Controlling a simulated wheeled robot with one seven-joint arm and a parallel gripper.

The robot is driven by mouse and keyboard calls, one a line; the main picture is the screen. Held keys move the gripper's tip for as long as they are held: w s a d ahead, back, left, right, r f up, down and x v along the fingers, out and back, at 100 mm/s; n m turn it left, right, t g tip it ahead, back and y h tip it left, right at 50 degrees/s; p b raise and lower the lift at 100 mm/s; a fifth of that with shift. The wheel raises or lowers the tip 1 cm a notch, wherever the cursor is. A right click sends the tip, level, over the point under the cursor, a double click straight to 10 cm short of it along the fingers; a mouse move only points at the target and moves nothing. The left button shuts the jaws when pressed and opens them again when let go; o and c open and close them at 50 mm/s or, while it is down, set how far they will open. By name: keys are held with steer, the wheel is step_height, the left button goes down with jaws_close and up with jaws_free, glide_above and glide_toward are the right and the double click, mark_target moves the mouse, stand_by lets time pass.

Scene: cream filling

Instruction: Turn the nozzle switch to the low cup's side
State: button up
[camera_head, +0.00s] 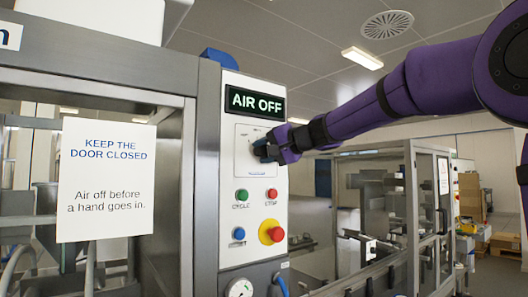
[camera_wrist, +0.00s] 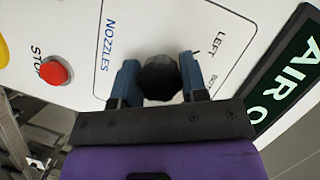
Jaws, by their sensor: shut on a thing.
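The nozzle switch is a dark, round, faceted knob (camera_wrist: 159,80) on the white control panel (camera_head: 243,200). In the wrist view, my gripper (camera_wrist: 159,64) has one blue-grey finger on each side of the knob and is shut on it. The word NOZZLES is printed left of the knob and LEFT to its upper right; a smaller word below LEFT is partly hidden. No pointer mark on the knob can be made out. In the head view, my gripper (camera_head: 263,149) reaches the panel from the right and hides most of the knob. I cannot make out the low cup.
A display (camera_head: 255,102) above the knob reads AIR OFF. Below are a green button (camera_head: 241,195), a red button (camera_head: 271,194), a blue button (camera_head: 238,233) and a red-and-yellow stop button (camera_head: 273,233). A door sign (camera_head: 106,180) hangs left. A glazed machine (camera_head: 400,210) stands right.

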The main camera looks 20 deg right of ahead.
steer(key=o, duration=0.9)
steer(key=shift+s, duration=0.1)
steer(key=v, duration=1)
steer(key=shift+s+d, duration=0.25)
